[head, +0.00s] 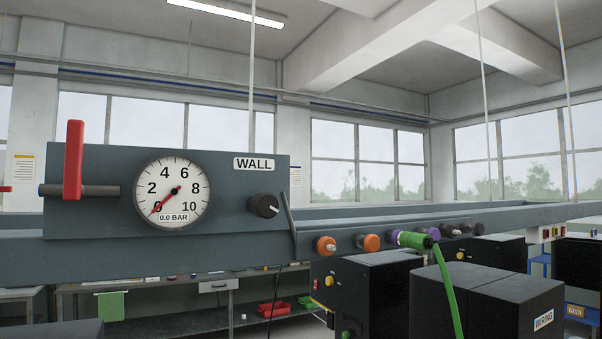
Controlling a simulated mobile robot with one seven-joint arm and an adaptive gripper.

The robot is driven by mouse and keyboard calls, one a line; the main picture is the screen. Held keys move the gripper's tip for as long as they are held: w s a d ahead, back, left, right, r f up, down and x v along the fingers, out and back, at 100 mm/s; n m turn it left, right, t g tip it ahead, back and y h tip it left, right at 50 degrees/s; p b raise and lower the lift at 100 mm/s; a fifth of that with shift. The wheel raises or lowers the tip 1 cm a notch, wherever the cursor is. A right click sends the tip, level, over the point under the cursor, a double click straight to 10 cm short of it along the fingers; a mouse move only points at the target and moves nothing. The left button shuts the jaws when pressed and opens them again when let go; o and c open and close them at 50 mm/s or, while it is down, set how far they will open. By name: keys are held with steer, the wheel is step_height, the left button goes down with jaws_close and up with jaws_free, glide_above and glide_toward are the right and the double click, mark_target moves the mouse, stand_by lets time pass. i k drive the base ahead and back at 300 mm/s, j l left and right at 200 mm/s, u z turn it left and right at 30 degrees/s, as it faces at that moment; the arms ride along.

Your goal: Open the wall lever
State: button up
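The wall lever (73,160) is a red handle at the left end of the grey panel (230,215) labelled WALL. It stands upright, across a dark horizontal pipe stub (105,190). A round white gauge (172,190) beside it has its red needle at 0 and reads 0.0 BAR. A black knob (263,205) with a white mark sits right of the gauge, under the WALL label (260,164). My gripper is not in view.
A long grey rail (160,262) runs behind and below the panel. Orange and purple couplings (370,242) sit along it, with a green hose (446,285) hanging down. Black machine boxes (490,300) stand lower right. Another red handle shows at the left edge (5,189).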

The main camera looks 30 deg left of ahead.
mark_target(73, 188)
steer(key=k+l+u, duration=0.1)
steer(key=u, duration=2.2)
steer(key=k+j, duration=0.05)
steer(key=j, duration=0.05)
